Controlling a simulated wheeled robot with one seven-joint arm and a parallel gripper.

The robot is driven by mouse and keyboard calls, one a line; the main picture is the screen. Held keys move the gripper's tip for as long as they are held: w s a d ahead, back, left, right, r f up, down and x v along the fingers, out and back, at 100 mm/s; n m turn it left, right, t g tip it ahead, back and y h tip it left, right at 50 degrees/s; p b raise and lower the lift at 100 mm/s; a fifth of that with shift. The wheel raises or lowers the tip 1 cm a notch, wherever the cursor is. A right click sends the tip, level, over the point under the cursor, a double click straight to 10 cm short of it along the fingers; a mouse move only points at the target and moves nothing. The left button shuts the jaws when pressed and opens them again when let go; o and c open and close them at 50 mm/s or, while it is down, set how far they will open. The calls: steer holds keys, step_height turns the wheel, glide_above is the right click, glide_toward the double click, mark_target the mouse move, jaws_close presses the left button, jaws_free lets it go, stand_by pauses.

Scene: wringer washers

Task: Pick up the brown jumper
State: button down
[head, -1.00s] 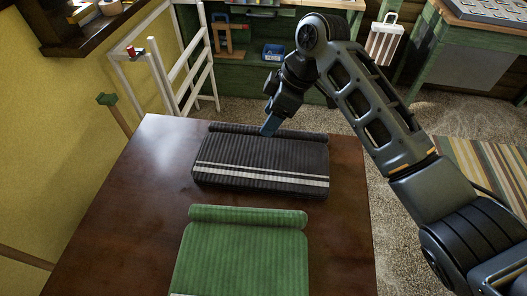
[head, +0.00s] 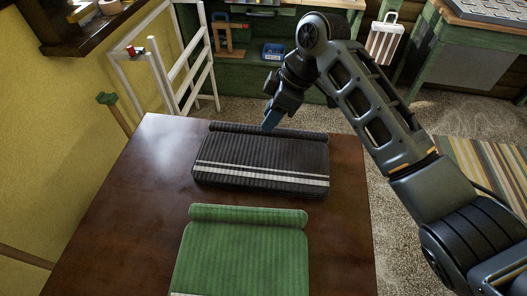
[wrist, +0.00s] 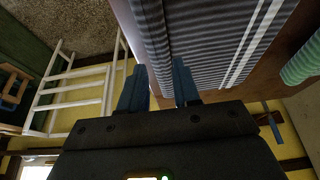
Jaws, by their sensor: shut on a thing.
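A dark, grey-brown folded jumper (head: 262,158) with pale stripes lies on the table, with a rolled edge along its far side. It also shows in the wrist view (wrist: 205,45), where it looks grey-blue. My gripper (head: 270,124) is at the far rolled edge of this jumper. In the wrist view its two blue fingers (wrist: 160,82) stand either side of the roll and are shut on it. The jumper's main part still rests on the table. The exact contact at the fingertips is partly hidden.
A green folded garment (head: 245,255) lies on the brown table (head: 125,205) nearer to me, with a gap between the two. The table's left side is clear. A white rack (head: 190,75) and a green workbench (head: 240,75) stand behind the table.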

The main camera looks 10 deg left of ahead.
steer(key=shift+r, duration=0.15)
stand_by(0.8)
steer(key=shift+r, duration=0.45)
step_height(320, 180, up, 3)
steer(key=shift+f+b, duration=0.1)
steer(key=shift+b, duration=0.25)
steer(key=s+d+r, duration=0.5)
steer(key=d+r, duration=0.2)
steer(key=d, duration=0.3)
steer(key=shift+s+d, duration=0.2)
steer(key=shift+s, duration=0.15)
